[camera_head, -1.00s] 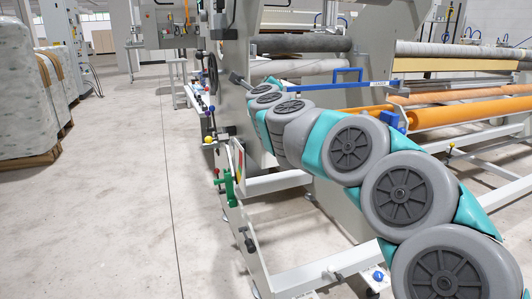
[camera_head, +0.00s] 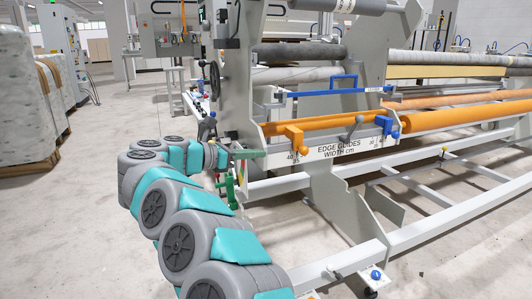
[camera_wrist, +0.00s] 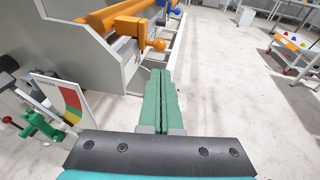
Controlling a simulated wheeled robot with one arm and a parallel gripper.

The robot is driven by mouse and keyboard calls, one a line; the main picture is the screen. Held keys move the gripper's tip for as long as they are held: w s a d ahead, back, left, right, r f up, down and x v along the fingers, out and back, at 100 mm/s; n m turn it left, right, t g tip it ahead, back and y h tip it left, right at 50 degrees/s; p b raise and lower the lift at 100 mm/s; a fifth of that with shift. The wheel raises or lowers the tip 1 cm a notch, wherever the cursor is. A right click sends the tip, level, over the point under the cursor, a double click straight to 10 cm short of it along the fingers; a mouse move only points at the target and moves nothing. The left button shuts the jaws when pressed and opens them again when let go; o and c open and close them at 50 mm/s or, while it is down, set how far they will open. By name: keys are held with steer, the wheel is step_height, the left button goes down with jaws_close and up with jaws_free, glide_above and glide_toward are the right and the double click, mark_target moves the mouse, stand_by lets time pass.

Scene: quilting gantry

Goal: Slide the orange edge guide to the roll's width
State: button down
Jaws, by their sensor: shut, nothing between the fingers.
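The orange edge guide (camera_head: 294,136) sits on the rail at the left end of the gantry, with an orange ball knob below it. In the wrist view the orange guide (camera_wrist: 130,27) is ahead and slightly left of my fingertips. A blue edge guide (camera_head: 386,124) stands farther right on the rail. The orange roll (camera_head: 460,114) runs along behind the guides. A plate (camera_head: 340,150) below reads "EDGE GUIDES WIDTH cm". My gripper (camera_head: 262,153) is left of the orange guide, apart from it. Its green fingers (camera_wrist: 161,74) are shut and empty.
A green clamp (camera_wrist: 40,122) and a coloured dial plate (camera_wrist: 65,100) are at the left in the wrist view. A grey side frame (camera_head: 236,70) rises behind my gripper. Wrapped stacks (camera_head: 20,105) stand far left. The floor between is clear.

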mark_target(300, 151)
steer(key=p+x, duration=0.1)
steer(key=x, duration=1.2)
steer(key=shift+w+d+f+b, duration=0.25)
steer(key=shift+d+b, duration=0.1)
steer(key=shift+b, duration=0.3)
steer(key=shift+d+b, duration=0.25)
steer(key=shift+b, duration=0.05)
steer(key=shift+w+r, duration=0.1)
steer(key=shift+r, duration=0.1)
